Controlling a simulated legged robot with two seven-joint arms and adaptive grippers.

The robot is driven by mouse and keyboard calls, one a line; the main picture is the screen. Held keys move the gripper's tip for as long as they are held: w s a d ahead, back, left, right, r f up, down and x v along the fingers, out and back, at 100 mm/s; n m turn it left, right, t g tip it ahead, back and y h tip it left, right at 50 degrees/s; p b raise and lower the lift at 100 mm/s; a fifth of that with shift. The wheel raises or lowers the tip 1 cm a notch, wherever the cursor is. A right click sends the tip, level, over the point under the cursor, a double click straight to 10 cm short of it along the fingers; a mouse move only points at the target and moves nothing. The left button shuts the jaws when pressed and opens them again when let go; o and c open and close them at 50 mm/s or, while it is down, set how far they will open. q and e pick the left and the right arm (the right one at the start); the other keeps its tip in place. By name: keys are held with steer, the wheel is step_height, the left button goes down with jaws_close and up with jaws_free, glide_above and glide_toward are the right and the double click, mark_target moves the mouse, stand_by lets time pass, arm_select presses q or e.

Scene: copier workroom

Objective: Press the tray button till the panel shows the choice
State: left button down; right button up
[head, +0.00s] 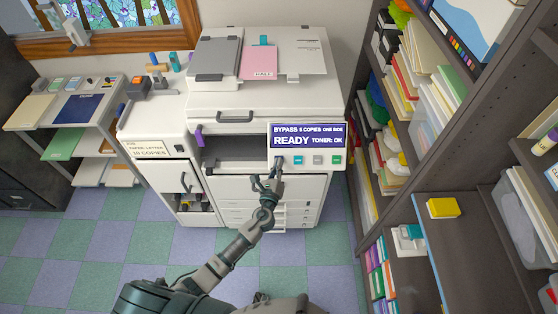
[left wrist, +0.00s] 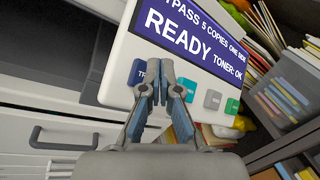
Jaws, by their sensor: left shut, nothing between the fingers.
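The copier's panel (head: 306,136) reads "BYPASS 5 COPIES ONE SIDE", "READY" and "TONER: OK"; it also fills the top of the left wrist view (left wrist: 190,38). Below the text is a row of buttons. The dark blue tray button (left wrist: 138,72) is at the left end, partly hidden behind my fingers, with only the start of its label showing. My left gripper (head: 278,165) is shut and empty in front of that end of the row. In the left wrist view its fingertips (left wrist: 170,74) overlap the button's right side; I cannot tell whether they touch it. My right gripper is not in view.
Teal (head: 298,160), grey (head: 317,160) and green (head: 336,160) buttons sit close to the right. A card (head: 146,149) mentioning letter paper and copies stands at left. Shelves (head: 405,185) rise close on the right. The checkered floor is open in front at left.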

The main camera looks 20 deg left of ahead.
arm_select(q)
steer(key=shift+w+a+f, duration=0.1)
steer(key=shift+w+f, duration=0.1)
steer(key=shift+w, duration=0.1)
steer(key=shift+w+f+b, duration=0.25)
steer(key=shift+w+b, duration=0.05)
steer(key=shift+b, duration=0.25)
stand_by(0.6)
steer(key=shift+s+r, duration=0.1)
steer(key=shift+s+r+p, duration=0.45)
steer(key=shift+s+p, duration=0.1)
steer(key=shift+p, duration=0.05)
stand_by(0.3)
steer(key=s+r+p, duration=0.1)
steer(key=s, duration=0.1)
steer(key=s+d+r+p, duration=0.1)
steer(key=r+p, duration=0.1)
steer(key=shift+s+d+r, duration=0.1)
steer(key=shift+s+d, duration=0.05)
steer(key=shift+s, duration=0.2)
